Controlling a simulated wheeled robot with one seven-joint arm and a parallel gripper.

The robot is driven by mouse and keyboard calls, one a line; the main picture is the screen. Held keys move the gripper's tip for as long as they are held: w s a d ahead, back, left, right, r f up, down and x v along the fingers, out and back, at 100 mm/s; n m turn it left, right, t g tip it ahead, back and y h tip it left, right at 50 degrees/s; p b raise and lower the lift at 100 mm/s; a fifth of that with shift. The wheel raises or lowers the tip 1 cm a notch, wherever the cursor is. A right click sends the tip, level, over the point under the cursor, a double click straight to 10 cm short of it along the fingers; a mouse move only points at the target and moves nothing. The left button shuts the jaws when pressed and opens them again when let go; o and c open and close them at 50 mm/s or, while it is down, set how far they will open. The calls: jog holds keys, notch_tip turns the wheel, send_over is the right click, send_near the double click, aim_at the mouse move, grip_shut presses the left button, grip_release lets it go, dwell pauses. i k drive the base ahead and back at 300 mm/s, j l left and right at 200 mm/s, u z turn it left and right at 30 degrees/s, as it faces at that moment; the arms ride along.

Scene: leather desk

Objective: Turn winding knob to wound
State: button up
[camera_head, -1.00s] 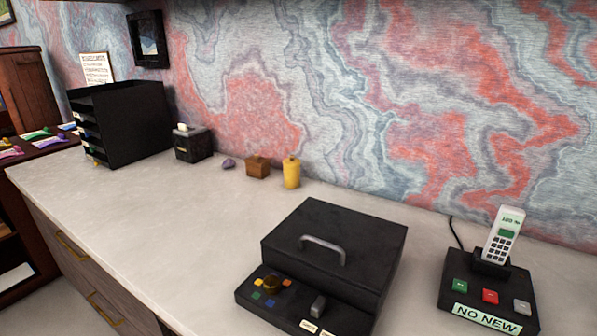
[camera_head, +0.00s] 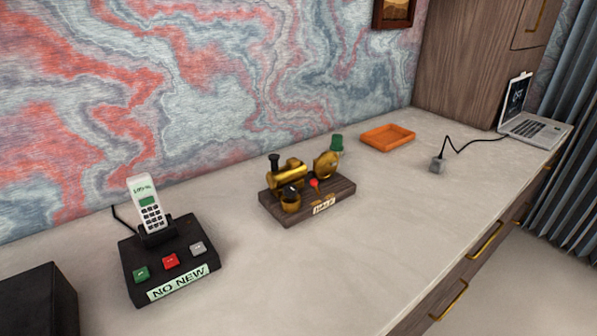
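A brass device stands on a dark wooden base (camera_head: 338,189) in the middle of the desk. It has a brass cylinder (camera_head: 288,178) with a dark top piece and a round brass disc (camera_head: 326,165). A brass knob with a dark top (camera_head: 291,198) sits at its front left, and a small red part (camera_head: 314,183) is near the middle. A small label (camera_head: 324,206) is on the front, its text too small to read surely. Which part is the winding knob, and its setting, I cannot tell for certain. My gripper is not in view.
A cordless phone (camera_head: 148,205) stands on a black base (camera_head: 188,234) to the left, beside a black box (camera_head: 38,304). A green object (camera_head: 337,143) is behind the device. An orange tray (camera_head: 387,138), a grey plug (camera_head: 438,165) and a laptop (camera_head: 537,127) are right. The desk front is clear.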

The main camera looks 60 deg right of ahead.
aim_at(290, 190)
jog(key=z, duration=0.9)
jog(key=k+u, duration=0.2)
jog(key=i, duration=0.1)
